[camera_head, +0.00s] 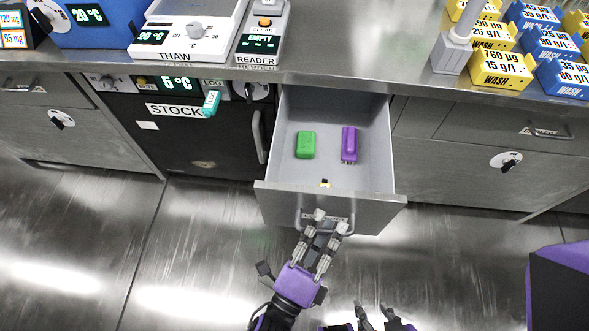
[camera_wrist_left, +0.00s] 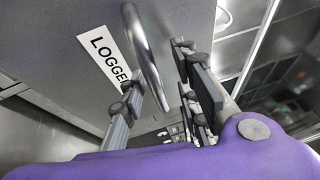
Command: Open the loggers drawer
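The loggers drawer (camera_head: 372,215) stands pulled out from under the counter in the head view. A green block (camera_head: 306,145) and a purple block (camera_head: 349,144) lie apart inside it. Its front carries a bar handle (camera_head: 298,218), partly hidden by my left gripper (camera_head: 329,222). In the left wrist view, the handle (camera_wrist_left: 148,55) runs between the spread fingers of my left gripper (camera_wrist_left: 165,95), with visible gaps, beside a label (camera_wrist_left: 108,58) reading "LOGGE". My right gripper (camera_head: 374,310) is at the bottom edge, fingers apart and empty, away from the drawer.
Left of the drawer is a dark STOCK unit (camera_head: 195,145) with a vertical handle. A closed drawer (camera_head: 470,120) is on the right. The counter (camera_head: 340,65) holds the THAW device (camera_head: 190,40), the READER (camera_head: 262,40) and several yellow and blue boxes (camera_head: 500,72). The floor in front is clear.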

